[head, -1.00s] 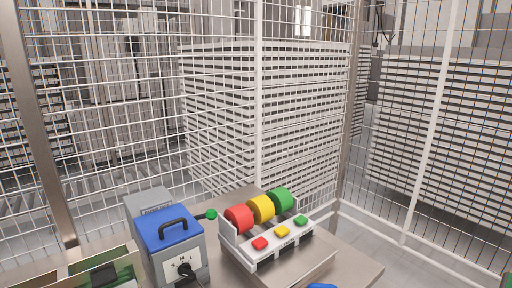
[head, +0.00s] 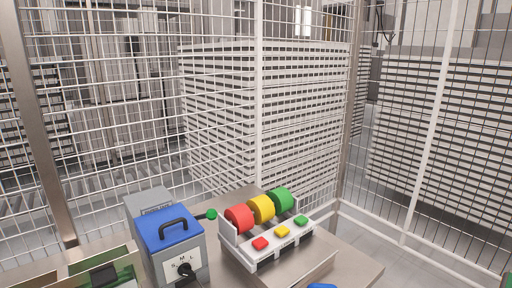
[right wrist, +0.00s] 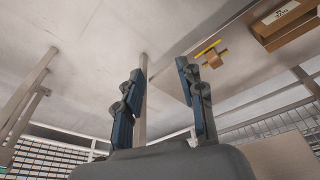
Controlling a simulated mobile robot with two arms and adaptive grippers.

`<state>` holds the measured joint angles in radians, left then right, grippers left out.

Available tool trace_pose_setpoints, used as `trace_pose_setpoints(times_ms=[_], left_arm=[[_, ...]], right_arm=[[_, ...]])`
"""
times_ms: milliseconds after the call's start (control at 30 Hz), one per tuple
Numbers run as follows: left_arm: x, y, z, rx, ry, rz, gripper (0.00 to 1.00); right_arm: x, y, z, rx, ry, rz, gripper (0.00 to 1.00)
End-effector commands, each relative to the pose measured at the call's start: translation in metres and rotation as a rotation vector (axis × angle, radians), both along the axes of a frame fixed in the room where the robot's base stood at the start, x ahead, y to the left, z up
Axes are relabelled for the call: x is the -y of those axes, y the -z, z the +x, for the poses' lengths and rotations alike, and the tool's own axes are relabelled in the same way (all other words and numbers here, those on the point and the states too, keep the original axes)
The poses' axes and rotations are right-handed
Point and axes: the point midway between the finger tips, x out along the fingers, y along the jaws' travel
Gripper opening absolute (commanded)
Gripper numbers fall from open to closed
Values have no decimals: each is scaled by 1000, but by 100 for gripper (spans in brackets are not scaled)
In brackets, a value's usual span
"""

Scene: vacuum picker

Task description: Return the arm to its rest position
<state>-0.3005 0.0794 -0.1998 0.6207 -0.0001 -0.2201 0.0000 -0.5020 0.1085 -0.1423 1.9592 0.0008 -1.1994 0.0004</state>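My right gripper (right wrist: 160,68) shows in the right wrist view, with its two dark fingers with blue parts spread apart. Nothing is between the fingers, and they touch nothing that I can see. It cannot be made out in the head view. My left gripper is in neither current view. A small blue piece (head: 322,286) is cut off by the bottom edge of the head view; I cannot tell what it is.
A grey box with a blue lid (head: 166,229) and a dial stands on the metal table (head: 345,262). Beside it is a white panel with red, yellow and green discs (head: 261,209) and buttons. Wire fencing (head: 110,120) encloses the table. The right wrist view shows a brown box (right wrist: 290,22).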

Motion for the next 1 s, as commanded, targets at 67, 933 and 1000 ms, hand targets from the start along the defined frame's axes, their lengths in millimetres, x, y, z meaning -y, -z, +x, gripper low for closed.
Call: trace_pose_setpoints(times_ms=[67,933,1000], left_arm=[[0,0,0,0,0,0,40],[0,0,0,0,1,0,40],[0,0,0,0,1,0,40]], right_arm=[[1,42,-8,-25,-3,-2,39],[33,272,-196,-155,-35,-22,39],[33,272,-196,-155,-35,-22,39]])
